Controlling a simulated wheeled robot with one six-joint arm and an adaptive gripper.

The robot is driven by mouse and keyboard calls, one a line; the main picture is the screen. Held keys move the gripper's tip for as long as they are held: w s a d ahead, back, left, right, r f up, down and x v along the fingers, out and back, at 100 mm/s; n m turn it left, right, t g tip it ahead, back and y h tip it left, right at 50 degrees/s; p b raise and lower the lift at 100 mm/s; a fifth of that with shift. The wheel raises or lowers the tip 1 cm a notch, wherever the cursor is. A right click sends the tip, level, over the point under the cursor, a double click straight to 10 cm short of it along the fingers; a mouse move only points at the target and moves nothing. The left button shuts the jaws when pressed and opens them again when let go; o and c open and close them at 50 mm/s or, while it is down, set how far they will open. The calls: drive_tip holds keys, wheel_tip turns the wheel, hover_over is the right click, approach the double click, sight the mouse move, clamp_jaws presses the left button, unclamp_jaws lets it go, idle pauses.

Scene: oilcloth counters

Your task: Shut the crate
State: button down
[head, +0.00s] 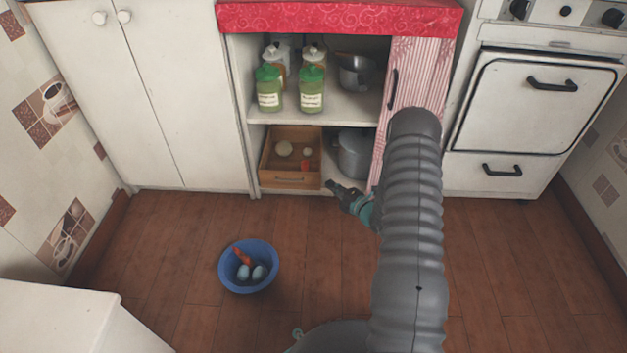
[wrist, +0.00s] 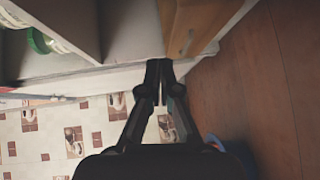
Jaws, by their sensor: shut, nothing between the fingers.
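The crate (head: 274,177) is a brown wooden open-topped box on the left of the cabinet's lower shelf. Its inside shows from above, with two pale round items and a small orange-red one in it. Its front stands near the shelf's front edge; how far it sticks out is hard to tell. My gripper (head: 331,184) is shut and empty, just right of the crate's front lower corner. In the wrist view the fingertips (wrist: 159,63) are together close to the crate (wrist: 187,18); I cannot tell whether they touch it.
A metal pot (head: 353,155) stands right of the crate. Green jars (head: 312,92) and a saucepan (head: 356,73) stand on the upper shelf. A striped sliding door (head: 409,85) covers the cabinet's right side. A blue bowl (head: 231,280) sits on the otherwise clear floor at left.

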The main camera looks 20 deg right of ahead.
drive_tip(key=s+f+n+y, duration=0.1)
drive_tip(key=s+f, duration=0.2)
drive_tip(key=f, duration=0.1)
approach(307, 172)
drive_tip(key=a+f, duration=0.1)
drive_tip(key=a, duration=0.3)
drive_tip(key=shift+t, duration=0.4)
drive_tip(key=w, duration=0.2)
drive_tip(key=w+b, duration=0.1)
drive_tip(key=w, duration=0.1)
drive_tip(key=shift+w+d, duration=0.1)
drive_tip(key=shift+d, duration=0.25)
drive_tip(key=shift+w+d, duration=0.2)
drive_tip(key=shift+w, duration=0.45)
